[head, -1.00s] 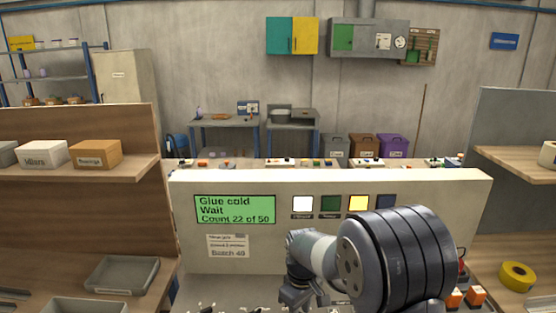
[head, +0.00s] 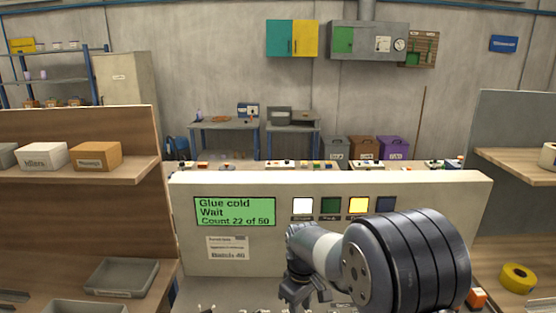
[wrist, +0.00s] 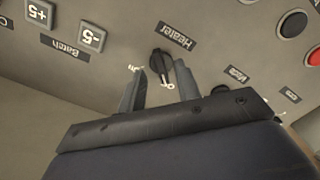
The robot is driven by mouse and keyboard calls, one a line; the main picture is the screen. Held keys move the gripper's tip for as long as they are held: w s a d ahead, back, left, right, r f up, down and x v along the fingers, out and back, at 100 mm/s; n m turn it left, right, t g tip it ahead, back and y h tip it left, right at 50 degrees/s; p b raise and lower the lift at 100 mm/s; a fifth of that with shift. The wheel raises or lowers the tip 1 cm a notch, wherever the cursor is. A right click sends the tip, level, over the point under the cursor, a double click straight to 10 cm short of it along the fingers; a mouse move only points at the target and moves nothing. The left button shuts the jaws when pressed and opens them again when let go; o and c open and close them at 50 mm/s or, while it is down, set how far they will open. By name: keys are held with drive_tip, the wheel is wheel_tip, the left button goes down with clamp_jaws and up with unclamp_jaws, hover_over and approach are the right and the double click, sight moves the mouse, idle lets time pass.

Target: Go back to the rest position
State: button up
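My gripper (head: 303,296) hangs low in front of the machine panel in the head view, with my arm covering part of the panel's right side. The green display (head: 235,211) reads "Glue cold", "Wait" and "Count 22 of 50".
Batch buttons (wrist: 92,37) and a red button (wrist: 314,57) sit on the panel. A grey tray (head: 121,277) lies at left, a yellow tape roll (head: 517,278) at right. Boxes (head: 95,156) stand on the left shelf. Lamps (head: 330,205) line the panel; the yellow one looks lit.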

wheel_tip(320, 180, down, 2)
drive_tip(key=shift+f, duration=0.1)
drive_tip(key=shift+f+m, duration=0.1)
drive_tip(key=shift+m, duration=0.2)
drive_tip(key=m, duration=0.3)
drive_tip(key=shift+a+m+p, duration=0.1)
drive_tip(key=shift+m+p, duration=0.2)
drive_tip(key=shift+m, duration=1.9)
drive_tip(key=shift+s, duration=0.1)
